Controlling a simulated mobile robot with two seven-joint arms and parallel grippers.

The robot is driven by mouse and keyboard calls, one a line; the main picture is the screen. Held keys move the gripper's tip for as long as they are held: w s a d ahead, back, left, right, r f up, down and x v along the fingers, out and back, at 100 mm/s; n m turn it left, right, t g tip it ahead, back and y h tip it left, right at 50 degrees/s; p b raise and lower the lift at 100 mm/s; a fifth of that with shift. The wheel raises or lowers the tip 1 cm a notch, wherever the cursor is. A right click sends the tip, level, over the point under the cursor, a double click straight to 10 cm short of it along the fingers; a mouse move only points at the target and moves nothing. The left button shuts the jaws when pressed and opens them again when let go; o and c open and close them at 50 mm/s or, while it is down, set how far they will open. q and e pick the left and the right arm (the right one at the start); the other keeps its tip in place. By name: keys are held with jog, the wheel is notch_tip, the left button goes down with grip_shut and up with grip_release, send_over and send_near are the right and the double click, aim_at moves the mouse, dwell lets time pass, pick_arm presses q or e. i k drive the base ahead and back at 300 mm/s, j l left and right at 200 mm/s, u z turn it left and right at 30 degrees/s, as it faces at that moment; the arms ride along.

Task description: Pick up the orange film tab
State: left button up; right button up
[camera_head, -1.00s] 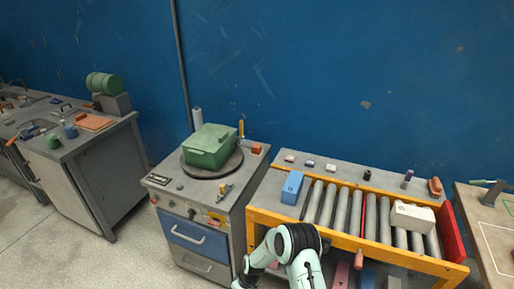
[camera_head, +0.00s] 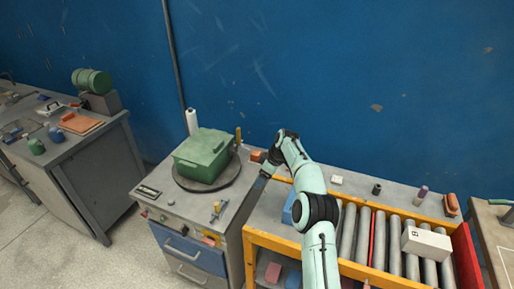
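A small orange piece (camera_head: 255,156) lies on the grey cabinet top, right of the green box (camera_head: 203,155). I cannot tell for sure that it is the film tab. One pale green arm of mine rises from the bottom edge, and its dark gripper (camera_head: 266,170) points down beside the orange piece, at the cabinet's right edge. I take it for my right arm. Its fingers are too small to tell open from shut, and I see nothing held. My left gripper is out of view. The arm partly hides a blue block (camera_head: 289,208).
The green box stands on a dark round turntable (camera_head: 233,176). A roller conveyor (camera_head: 348,232) in a yellow frame stands to the right, with a white box (camera_head: 426,243) on it. A blue wall closes the back.

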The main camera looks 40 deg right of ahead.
aim_at(255, 155)
jog(key=i+l, duration=0.35)
jog(key=l, duration=0.15)
jog(key=i+l, duration=0.3)
jog(key=l, duration=0.15)
